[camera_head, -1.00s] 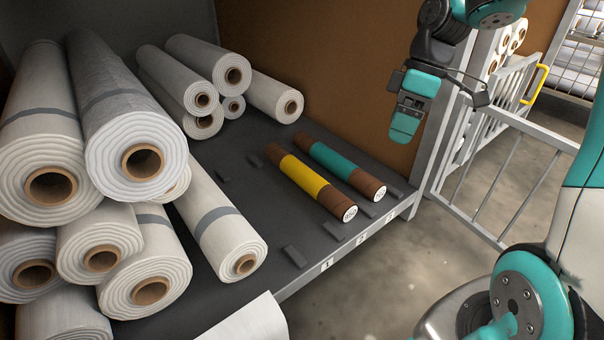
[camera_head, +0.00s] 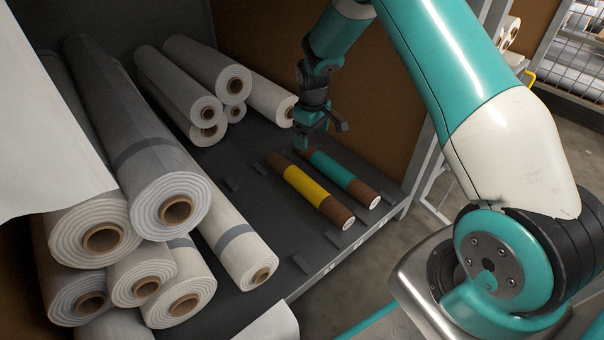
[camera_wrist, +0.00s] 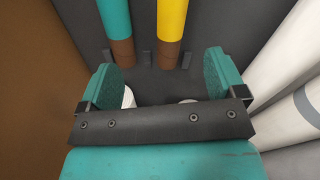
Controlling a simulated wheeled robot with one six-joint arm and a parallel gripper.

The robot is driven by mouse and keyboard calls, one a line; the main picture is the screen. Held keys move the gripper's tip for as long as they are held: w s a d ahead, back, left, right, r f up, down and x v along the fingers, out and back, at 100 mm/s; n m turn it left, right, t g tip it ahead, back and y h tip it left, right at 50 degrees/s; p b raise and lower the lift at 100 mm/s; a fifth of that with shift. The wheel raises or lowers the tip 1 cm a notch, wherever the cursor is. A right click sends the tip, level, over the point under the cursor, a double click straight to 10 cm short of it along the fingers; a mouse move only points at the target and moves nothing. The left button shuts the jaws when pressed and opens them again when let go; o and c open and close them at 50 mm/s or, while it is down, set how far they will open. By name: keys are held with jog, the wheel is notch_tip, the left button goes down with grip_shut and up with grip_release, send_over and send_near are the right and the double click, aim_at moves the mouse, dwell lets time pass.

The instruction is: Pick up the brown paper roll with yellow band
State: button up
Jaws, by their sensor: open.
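The brown paper roll with the yellow band (camera_head: 307,187) lies on the dark shelf. In the wrist view its yellow band (camera_wrist: 173,18) and brown end show ahead of my gripper, right of centre. A similar brown roll with a teal band (camera_head: 332,169) lies parallel to it on the right. My gripper (camera_head: 308,142) is above the far ends of the two rolls, near the back panel. In the wrist view its two teal fingers (camera_wrist: 160,75) are spread apart with no roll between them.
White rolls (camera_head: 205,85) lie stacked behind and left of the banded rolls. Larger white rolls (camera_head: 150,150) are piled at the left. Small dark blocks (camera_head: 300,263) stand on the shelf. A brown panel (camera_head: 270,60) closes the back.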

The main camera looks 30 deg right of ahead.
jog(key=m+p, duration=0.2)
jog(key=p, duration=0.1)
jog(key=b, duration=0.7)
send_near(307, 180)
jog(key=shift+g, duration=0.3)
jog(key=f, duration=0.7)
jog(key=shift+w+d+f, duration=0.1)
jog(key=shift+w+d, duration=0.15)
jog(key=f+b, duration=0.4)
jog(key=f, duration=0.1)
jog(key=shift+s+a+f, duration=0.1)
jog(key=shift+a, duration=0.1)
jog(key=c, duration=1.3)
jog(key=shift+o, duration=0.2)
jog(key=shift+r, duration=0.25)
